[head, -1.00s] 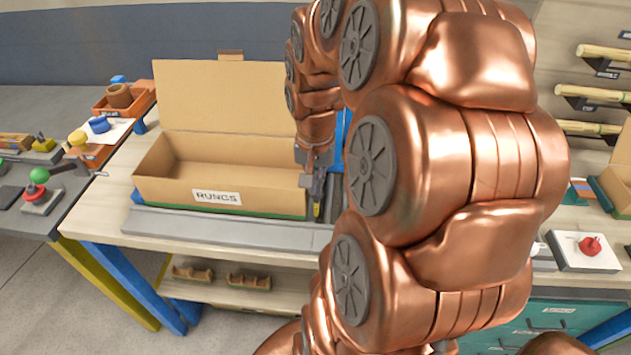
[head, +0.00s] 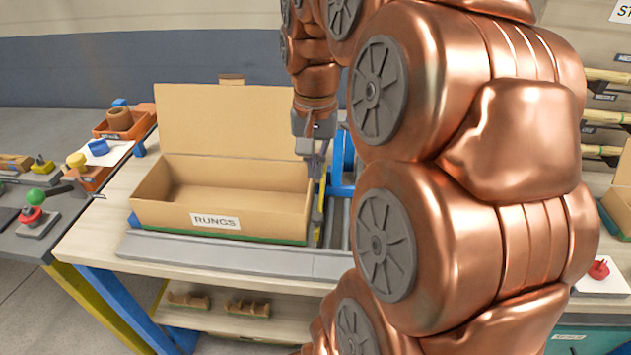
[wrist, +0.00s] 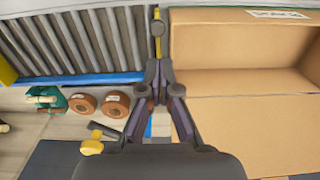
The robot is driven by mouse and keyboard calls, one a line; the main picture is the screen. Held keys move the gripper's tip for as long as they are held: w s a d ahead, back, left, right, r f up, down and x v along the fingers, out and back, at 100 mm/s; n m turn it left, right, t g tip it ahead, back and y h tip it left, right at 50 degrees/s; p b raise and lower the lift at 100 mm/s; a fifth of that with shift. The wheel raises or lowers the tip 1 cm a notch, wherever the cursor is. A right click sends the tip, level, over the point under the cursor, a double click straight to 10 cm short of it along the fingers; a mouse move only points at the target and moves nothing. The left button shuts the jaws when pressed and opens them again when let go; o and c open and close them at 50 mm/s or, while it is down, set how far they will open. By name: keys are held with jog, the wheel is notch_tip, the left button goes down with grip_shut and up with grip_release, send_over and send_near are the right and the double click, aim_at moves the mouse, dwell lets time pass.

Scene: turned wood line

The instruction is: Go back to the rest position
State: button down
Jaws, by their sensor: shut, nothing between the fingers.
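My gripper (head: 318,175) hangs pointing down at the right end of the open cardboard box labelled RUNGS (head: 215,221). It is shut and empty. In the wrist view my gripper (wrist: 157,70) shows with its fingertips together, and the box (wrist: 240,50) lies to the right of it. The box looks empty in both views, with its lid standing up at the back. My copper arm covers much of the right side of the head view.
A grey roller conveyor (wrist: 85,45) lies beside the box, with a blue frame (head: 342,165) near my gripper. Brown tape rolls (wrist: 115,104) sit behind it. An orange bin (head: 122,124) stands at the table's back left. Racked rods (head: 605,117) are at the far right.

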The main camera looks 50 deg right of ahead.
jog(key=shift+r, duration=1.5)
